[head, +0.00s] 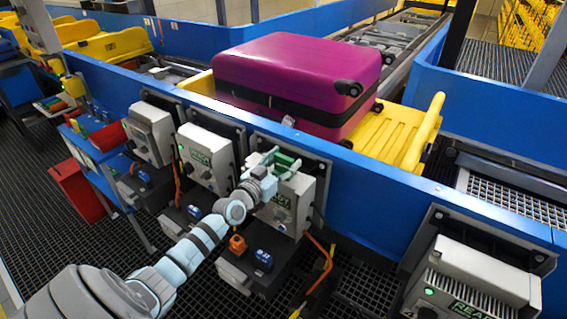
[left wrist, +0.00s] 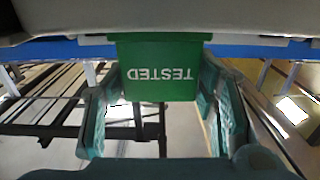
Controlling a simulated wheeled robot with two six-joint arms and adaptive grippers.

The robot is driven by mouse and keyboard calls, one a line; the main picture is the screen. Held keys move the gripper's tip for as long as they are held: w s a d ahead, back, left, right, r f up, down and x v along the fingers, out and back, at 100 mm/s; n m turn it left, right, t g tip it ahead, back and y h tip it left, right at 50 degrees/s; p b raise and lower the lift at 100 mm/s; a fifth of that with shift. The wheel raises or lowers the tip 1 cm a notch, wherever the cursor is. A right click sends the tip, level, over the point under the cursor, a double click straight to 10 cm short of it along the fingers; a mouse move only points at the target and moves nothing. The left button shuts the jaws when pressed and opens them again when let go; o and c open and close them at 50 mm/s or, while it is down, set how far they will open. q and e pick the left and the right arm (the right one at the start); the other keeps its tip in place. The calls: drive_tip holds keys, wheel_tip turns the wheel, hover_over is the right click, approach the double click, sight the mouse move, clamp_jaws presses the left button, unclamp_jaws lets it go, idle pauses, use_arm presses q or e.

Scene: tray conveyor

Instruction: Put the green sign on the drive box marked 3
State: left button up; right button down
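The green sign (left wrist: 158,68), lettered TESTED and upside down in the left wrist view, hangs below a pale grey edge. In the head view, green parts (head: 285,160) show at the top of the third drive box from the left (head: 297,197). That box has a green READY display, partly covered by my gripper; I cannot read its number. My left gripper (head: 272,163) is at its upper front. In the wrist view its fingers (left wrist: 160,105) are spread, one at each side of the sign, with no clear grip. My right gripper is not in view.
Two more drive boxes (head: 205,157) (head: 150,133) stand to the left and another (head: 470,285) to the right, along a blue conveyor wall (head: 400,185). A magenta suitcase (head: 300,75) lies in a yellow tray (head: 395,135) behind. Orange cables hang below. A red bin (head: 80,190) stands at left.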

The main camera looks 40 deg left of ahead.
use_arm(q)
drive_tip(key=shift+o, duration=1.2)
